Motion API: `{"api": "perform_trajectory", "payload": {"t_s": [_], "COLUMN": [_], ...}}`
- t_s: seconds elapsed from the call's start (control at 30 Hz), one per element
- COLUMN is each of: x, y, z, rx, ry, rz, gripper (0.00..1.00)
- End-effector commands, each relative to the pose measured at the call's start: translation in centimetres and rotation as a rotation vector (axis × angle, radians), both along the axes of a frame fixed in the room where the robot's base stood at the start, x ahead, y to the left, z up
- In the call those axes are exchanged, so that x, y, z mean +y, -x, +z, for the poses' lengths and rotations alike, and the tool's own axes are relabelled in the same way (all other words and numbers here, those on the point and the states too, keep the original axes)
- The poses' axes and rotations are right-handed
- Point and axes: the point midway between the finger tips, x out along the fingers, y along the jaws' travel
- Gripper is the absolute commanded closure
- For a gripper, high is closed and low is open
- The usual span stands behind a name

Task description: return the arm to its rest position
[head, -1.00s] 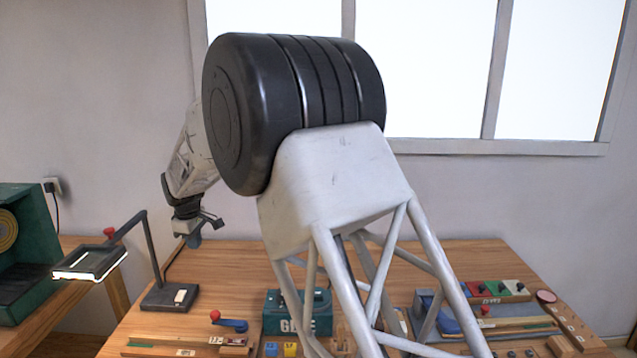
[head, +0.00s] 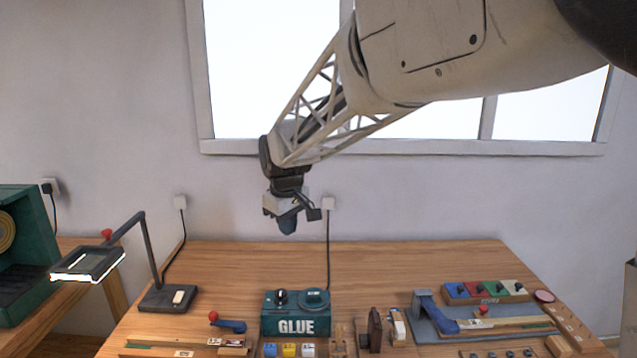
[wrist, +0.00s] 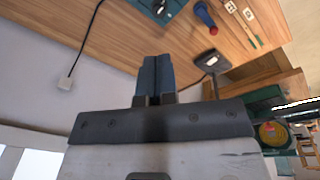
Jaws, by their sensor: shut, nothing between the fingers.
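My gripper (head: 288,222) hangs above the back part of the wooden table in the head view, well clear of everything on it. It points downward and holds nothing. In the wrist view my gripper (wrist: 155,62) shows its two dark blue fingers pressed together. My arm reaches in from the upper right, in front of the window. No piano keys can be made out clearly in these views.
The table (head: 400,262) carries a green GLUE box (head: 296,326), a desk lamp (head: 150,262) at left, coloured blocks (head: 289,350) in front, and a blue clamp-like device (head: 432,310) at right. The table's back strip is clear.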

Motion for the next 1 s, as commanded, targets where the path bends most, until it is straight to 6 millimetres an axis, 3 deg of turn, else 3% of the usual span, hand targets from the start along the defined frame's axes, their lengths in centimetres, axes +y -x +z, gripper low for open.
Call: {"api": "perform_trajectory", "payload": {"t_s": [0.1, 0.4, 1.0], "x": [-3.1, -9.9, -20.1], "y": [2.4, 8.6, 22.6], "z": [0.8, 1.8, 0.6], "rx": [-0.006, -0.019, -0.047], "ry": [-0.009, -0.034, -0.083], "rz": [-0.066, -0.230, -0.557], "gripper": [1.00, 1.00, 1.00]}}
